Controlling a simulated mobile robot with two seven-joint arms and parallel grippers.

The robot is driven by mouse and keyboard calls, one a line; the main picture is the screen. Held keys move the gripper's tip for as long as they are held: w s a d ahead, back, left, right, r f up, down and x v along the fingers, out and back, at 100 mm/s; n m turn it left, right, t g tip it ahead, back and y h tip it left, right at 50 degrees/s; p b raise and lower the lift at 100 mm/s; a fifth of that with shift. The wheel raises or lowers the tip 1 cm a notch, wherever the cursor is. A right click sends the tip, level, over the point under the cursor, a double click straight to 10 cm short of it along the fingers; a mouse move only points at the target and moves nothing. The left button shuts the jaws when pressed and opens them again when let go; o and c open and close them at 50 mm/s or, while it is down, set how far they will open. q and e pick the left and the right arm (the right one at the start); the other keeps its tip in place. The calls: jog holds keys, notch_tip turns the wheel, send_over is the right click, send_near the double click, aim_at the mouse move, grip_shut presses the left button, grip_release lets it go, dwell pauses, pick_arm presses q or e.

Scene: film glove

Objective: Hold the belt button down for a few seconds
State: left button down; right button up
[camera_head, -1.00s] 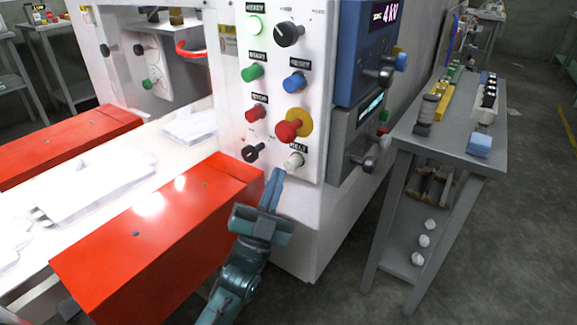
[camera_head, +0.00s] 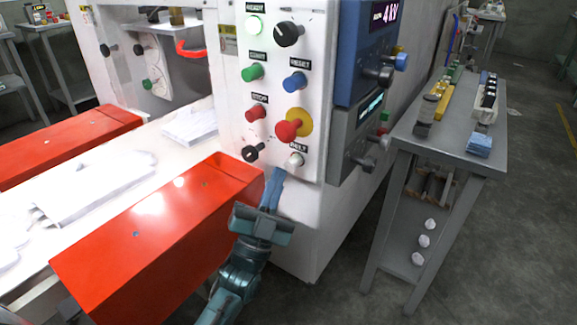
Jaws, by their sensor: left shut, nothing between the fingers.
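The belt button is the white button (camera_head: 296,159) at the lower right of the white control panel (camera_head: 238,100), under a label that reads like "BELT". My left gripper (camera_head: 275,174) is shut and empty. Its blue fingertips are just below and left of the white button. I cannot tell for sure whether they touch it. The button's face stays mostly visible. My right gripper is not in view.
Close by on the panel are a black knob (camera_head: 251,153), a red mushroom button (camera_head: 288,130) on a yellow ring and a red stop button (camera_head: 256,113). An orange guard (camera_head: 160,240) lies left of my arm. A grey table (camera_head: 450,140) stands at right.

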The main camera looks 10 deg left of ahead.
pick_arm(q)
jog(key=shift+w+d, duration=0.1)
jog(key=shift+w, duration=0.05)
jog(key=shift+w, duration=0.25)
jog(key=shift+w+d+r+b, duration=0.1)
jog(key=shift+w+d+b, duration=0.15)
jog(key=shift+w+b, duration=0.15)
dwell(0.6)
jog(key=shift+w, duration=0.1)
dwell(1.4)
dwell(2.0)
jog(key=shift+s+a+p, duration=0.3)
jog(key=shift+s+p, duration=0.25)
jog(key=shift+s, duration=0.35)
